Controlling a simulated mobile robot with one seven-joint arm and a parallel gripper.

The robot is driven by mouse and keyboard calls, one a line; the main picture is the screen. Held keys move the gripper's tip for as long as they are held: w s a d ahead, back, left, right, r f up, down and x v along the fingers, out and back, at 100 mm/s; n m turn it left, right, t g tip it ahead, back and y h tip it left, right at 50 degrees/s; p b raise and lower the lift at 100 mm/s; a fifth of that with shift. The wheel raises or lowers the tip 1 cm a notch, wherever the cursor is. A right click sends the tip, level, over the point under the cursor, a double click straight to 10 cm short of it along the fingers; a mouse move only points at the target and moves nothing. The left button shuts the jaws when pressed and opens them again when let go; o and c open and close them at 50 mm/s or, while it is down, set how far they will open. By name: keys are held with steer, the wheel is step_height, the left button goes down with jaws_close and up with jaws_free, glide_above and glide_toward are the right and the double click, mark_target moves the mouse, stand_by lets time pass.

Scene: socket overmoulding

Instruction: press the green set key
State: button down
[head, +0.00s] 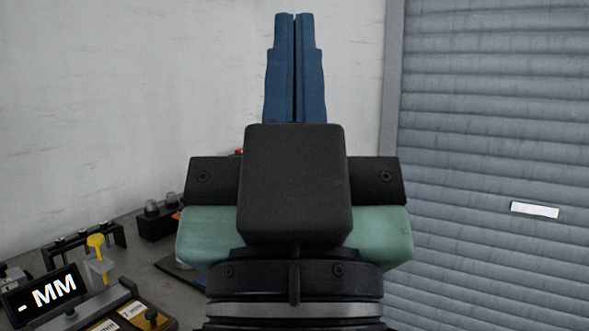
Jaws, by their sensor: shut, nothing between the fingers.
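My gripper (294,20) fills the middle of the head view, with its two blue fingers pointing up and side by side. The fingers are shut with nothing between them, and the wall is behind them. I cannot make out a green set key; my gripper and arm hide part of the bench. A black display (47,291) reading "- MM" stands at the lower left, well apart from the fingers.
A grey bench (128,228) runs along the left wall. On it are a yellow-topped fixture (97,243), a black rack (80,239) and a black block with knobs (157,223). A grey roller shutter (490,120) stands at the right. The space around the fingers looks clear.

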step_height(320, 180, up, 27)
steer(key=p, duration=2.4)
steer(key=shift+f, duration=0.2)
